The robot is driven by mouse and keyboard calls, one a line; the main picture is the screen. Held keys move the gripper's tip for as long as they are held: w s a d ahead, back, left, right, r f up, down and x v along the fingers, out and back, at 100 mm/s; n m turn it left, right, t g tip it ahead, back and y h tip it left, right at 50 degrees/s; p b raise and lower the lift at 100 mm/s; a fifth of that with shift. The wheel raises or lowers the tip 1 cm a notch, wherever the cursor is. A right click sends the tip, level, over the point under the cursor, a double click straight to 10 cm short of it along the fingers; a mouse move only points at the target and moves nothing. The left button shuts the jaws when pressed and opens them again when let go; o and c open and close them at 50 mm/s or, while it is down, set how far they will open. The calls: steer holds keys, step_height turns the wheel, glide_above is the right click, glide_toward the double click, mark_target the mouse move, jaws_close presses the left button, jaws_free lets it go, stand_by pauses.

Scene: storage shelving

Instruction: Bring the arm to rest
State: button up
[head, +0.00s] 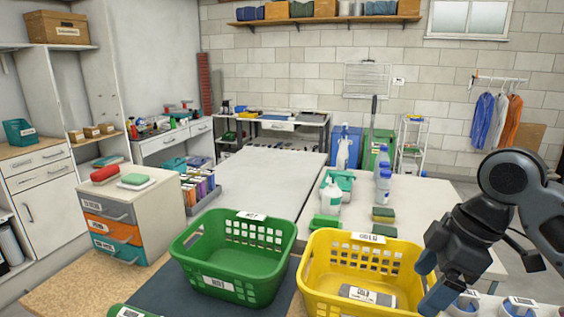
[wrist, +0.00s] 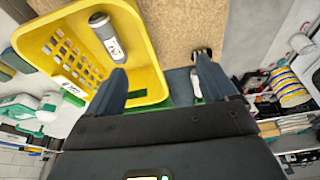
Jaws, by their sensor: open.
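My gripper (head: 434,279) is raised at the right of the head view, close to the right side of the yellow basket (head: 318,291). Its two dark fingers stand apart and empty in the wrist view (wrist: 158,88). The yellow basket (wrist: 150,50) also shows there, with a grey-and-white labelled cylinder (wrist: 107,38) inside. In the head view a grey labelled item (head: 367,295) lies in the basket.
A green basket (head: 232,288) stands left of the yellow one, on a dark mat. Behind are white tables (head: 262,172) with spray bottles and sponges. A small drawer unit (head: 108,222) stands at left. Labelled containers (head: 520,305) sit at the lower right.

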steer(key=s+a+f+m+t+y, duration=0.25)
steer(key=a+m+t, duration=0.25)
steer(key=a, duration=0.5)
steer(key=s+a+f+m+t+y, duration=0.1)
steer(key=a+f+m+t+y, duration=0.3)
steer(key=a, duration=0.5)
steer(key=s+d+f+m+t+h, duration=0.1)
steer(key=s+d+f+m+h, duration=0.15)
steer(key=s, duration=0.45)
steer(key=s+d+f+m+t+h, duration=0.2)
steer(key=s+d+h, duration=0.1)
steer(key=s, duration=0.3)
steer(key=s+d+f+m+t+h, duration=0.1)
steer(key=s+d+f+m+h, duration=0.15)
steer(key=s, duration=0.45)
steer(key=s+d+r+n+h, duration=0.1)
steer(key=s+d+r, duration=0.2)
steer(key=s, duration=0.5)
steer(key=s+d+r+n, duration=0.1)
steer(key=s+d+r, duration=0.3)
steer(key=s, duration=0.4)
steer(key=shift+s+d+t+h, duration=0.15)
steer(key=shift+d+t+h, duration=0.2)
steer(key=shift+d, duration=0.4)
